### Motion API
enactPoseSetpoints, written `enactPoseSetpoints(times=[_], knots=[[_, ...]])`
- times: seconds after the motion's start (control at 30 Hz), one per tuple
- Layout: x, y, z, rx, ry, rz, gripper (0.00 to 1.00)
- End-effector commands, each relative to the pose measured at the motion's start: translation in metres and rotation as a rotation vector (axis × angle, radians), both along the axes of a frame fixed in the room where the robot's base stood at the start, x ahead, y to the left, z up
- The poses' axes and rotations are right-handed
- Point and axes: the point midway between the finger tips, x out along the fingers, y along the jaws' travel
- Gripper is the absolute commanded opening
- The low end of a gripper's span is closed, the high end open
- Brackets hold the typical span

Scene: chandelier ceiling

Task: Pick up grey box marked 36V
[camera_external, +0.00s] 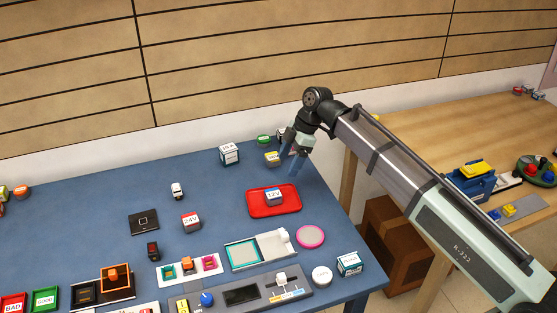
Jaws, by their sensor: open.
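No marking that clearly reads 36V is legible in this view. A small box with a yellow and pale top (272,159) sits on the blue table just left of my gripper (290,163); its marking is too small to read. My gripper is open, with its fingers pointing down near the table's far right part. I see nothing held between the fingers. Other marked boxes are a white-topped box with dark teal sides (229,155), a red box marked 24V (191,222) and a box marked 12V (274,197) on a red tray (258,211).
A green item (263,139) lies behind my gripper, close to the wall. A white-and-teal box (349,264), a pink disc (310,236) and a control panel (240,295) occupy the front. A wooden table (440,125) stands right. The blue table's left middle is mostly clear.

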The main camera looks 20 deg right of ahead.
Motion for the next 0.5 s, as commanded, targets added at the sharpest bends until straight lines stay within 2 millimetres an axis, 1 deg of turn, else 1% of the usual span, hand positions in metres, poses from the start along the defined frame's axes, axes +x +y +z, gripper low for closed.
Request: enactPoseSetpoints(times=[0.07,0.17,0.2,0.27,0.3,0.4,0.5], knots=[[0.022,-0.002,0.003,-0.001,0.001,-0.012,0.79],[0.063,-0.003,0.008,-0.015,-0.002,-0.027,0.79],[0.08,-0.004,0.01,-0.029,-0.003,-0.032,0.79],[0.104,-0.006,0.012,-0.051,-0.003,-0.037,0.79],[0.12,-0.007,0.013,-0.071,-0.005,-0.039,0.79],[0.155,-0.01,0.017,-0.119,-0.006,-0.034,0.79],[0.178,-0.013,0.018,-0.17,-0.007,-0.018,0.79]])
